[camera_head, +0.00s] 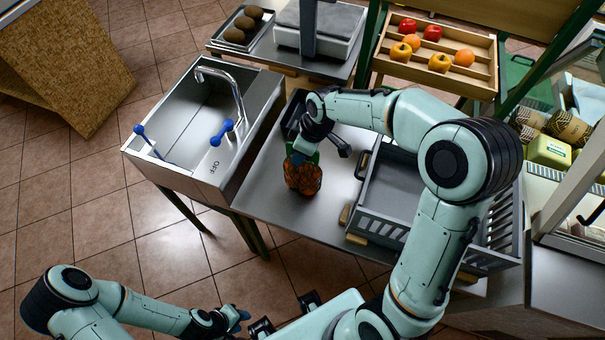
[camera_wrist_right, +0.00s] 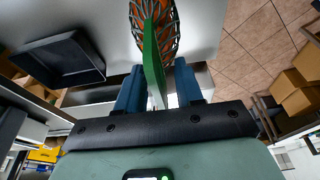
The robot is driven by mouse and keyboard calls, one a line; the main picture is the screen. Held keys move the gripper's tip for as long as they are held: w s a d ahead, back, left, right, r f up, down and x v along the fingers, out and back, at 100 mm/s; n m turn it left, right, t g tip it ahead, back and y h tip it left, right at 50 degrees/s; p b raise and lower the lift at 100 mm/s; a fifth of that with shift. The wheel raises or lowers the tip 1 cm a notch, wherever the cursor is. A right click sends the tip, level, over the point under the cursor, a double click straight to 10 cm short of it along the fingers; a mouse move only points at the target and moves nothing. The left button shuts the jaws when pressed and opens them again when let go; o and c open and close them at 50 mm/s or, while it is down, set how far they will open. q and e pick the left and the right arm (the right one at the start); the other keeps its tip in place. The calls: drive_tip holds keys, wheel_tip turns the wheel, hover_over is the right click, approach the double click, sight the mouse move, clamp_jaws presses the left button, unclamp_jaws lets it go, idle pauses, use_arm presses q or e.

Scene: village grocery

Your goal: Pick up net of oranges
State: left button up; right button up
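The net of oranges (camera_head: 303,178) stands on the grey metal table (camera_head: 262,190), close to its left front part. It has orange fruit in dark netting and a green top. My right gripper (camera_head: 304,153) is at this top, pointing down from above. In the right wrist view, the green top (camera_wrist_right: 153,60) of the net lies between the two blue fingers (camera_wrist_right: 160,85), with a visible gap beside it, so the fingers look open around it. The netted fruit (camera_wrist_right: 153,15) is beyond the fingertips. My left gripper (camera_head: 238,319) is low in the head view, away from the table; its opening is unclear.
A grey slatted crate (camera_head: 395,195) stands right of the net. A black bin (camera_wrist_right: 60,62) is near the gripper. A sink (camera_head: 205,115) is left, a scale (camera_head: 320,30) behind, and a wooden fruit crate (camera_head: 465,80) back right. Bare tabletop lies around the net.

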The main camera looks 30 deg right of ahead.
clamp_jaws()
drive_tip(key=shift+w+r, duration=0.1)
drive_tip(key=shift+r, duration=0.05)
idle(1.2)
